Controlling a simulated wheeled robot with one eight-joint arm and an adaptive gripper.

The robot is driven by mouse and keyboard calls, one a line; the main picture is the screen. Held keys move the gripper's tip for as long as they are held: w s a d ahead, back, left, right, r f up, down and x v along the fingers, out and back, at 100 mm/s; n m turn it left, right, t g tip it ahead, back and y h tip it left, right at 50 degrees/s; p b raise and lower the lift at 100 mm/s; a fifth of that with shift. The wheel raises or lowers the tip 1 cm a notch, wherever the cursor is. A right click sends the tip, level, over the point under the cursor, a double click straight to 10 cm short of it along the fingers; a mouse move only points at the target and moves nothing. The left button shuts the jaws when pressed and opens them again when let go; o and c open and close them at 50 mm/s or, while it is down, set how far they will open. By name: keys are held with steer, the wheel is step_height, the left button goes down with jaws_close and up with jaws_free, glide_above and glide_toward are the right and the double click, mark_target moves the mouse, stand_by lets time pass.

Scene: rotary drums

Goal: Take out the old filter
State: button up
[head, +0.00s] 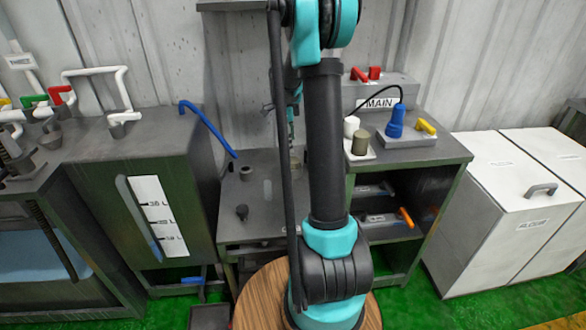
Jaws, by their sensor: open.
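Two small cylinders, a white one (351,126) and an olive-brown one (361,143), stand on a white tray (358,154) on the raised shelf right of my arm. They look like filters; I cannot tell which is the old one. On the lower grey bench (255,215) left of my arm are a short round fitting (246,173) and a dark knob-like part (242,211). My gripper (292,148) is small in view behind my arm, above the back of the bench. It is open, and I see nothing held in it.
A box marked MAIN (378,92) and a blue plug on a cable (395,122) stand behind and right of the cylinders. A blue lever (207,128) sticks out from the grey tank (135,165) toward the bench. White lidded bins (510,180) stand far right.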

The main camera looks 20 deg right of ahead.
mark_target(293, 160)
steer(key=shift+s+d+f, duration=0.1)
steer(key=shift+s+f, duration=0.05)
steer(key=shift+f, duration=1.15)
steer(key=shift+s+d+f, duration=0.1)
steer(key=shift+f, duration=1.2)
steer(key=shift+s+d+f, duration=0.1)
steer(key=shift+s+f, duration=0.05)
steer(key=shift+f, duration=1.15)
steer(key=shift+c, duration=0.4)
steer(key=c, duration=1.2)
